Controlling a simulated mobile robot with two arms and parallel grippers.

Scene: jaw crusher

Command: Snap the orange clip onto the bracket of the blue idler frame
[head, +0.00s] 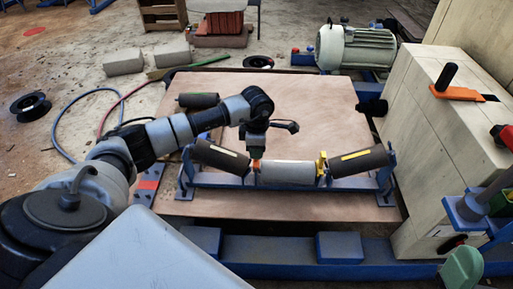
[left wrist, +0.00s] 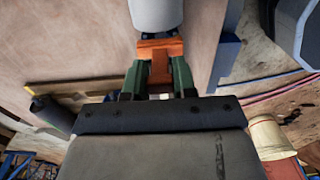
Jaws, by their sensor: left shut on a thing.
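The blue idler frame (head: 240,182) stands on the wooden board and carries a light grey middle roller (head: 287,173) between two tilted dark rollers. My left gripper (head: 256,158) points down at the left end of the middle roller. It is shut on the orange clip (head: 256,167). In the left wrist view, the green fingers (left wrist: 159,80) pinch the clip's stem (left wrist: 160,70), and its wider part lies by the end of the pale roller (left wrist: 156,14). The bracket beneath is hidden, so I cannot tell whether the clip touches it.
A yellow piece (head: 322,163) sits at the middle roller's right end. A loose dark roller (head: 198,100) lies on the board (head: 300,95) behind my arm. The pale crusher body (head: 440,130) stands at right, and a motor (head: 355,47) behind.

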